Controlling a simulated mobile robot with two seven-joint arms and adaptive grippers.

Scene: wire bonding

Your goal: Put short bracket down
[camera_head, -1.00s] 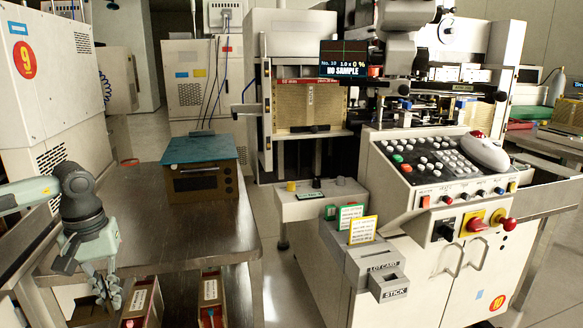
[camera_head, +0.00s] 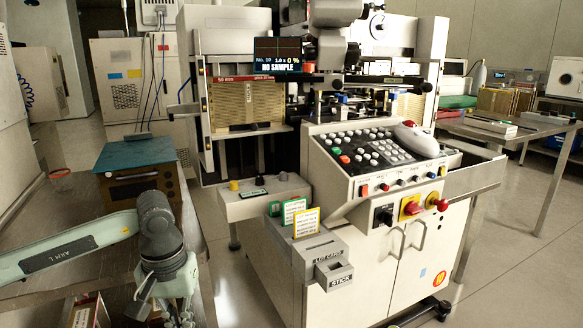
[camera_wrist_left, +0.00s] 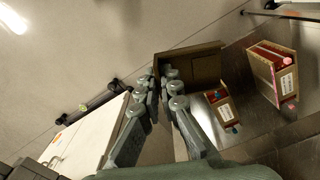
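My left gripper (camera_head: 176,314) is low at the left in the head view, over the table's right edge, with its fingertips near the bottom of the picture. In the left wrist view its two fingers (camera_wrist_left: 162,82) close in at the tips on a brown, box-like piece (camera_wrist_left: 205,66), which seems to be the short bracket. The fingers hide part of it, and it overlaps both table and floor in that view. The head view does not clearly show it. My right gripper is not in view.
Two red-sided boxes with white labels stand on the metal table, a larger one (camera_wrist_left: 270,72) and a smaller one (camera_wrist_left: 222,107). A brown box with a teal top (camera_head: 140,153) stands farther back. The white bonding machine (camera_head: 340,245) is to the right across a floor gap.

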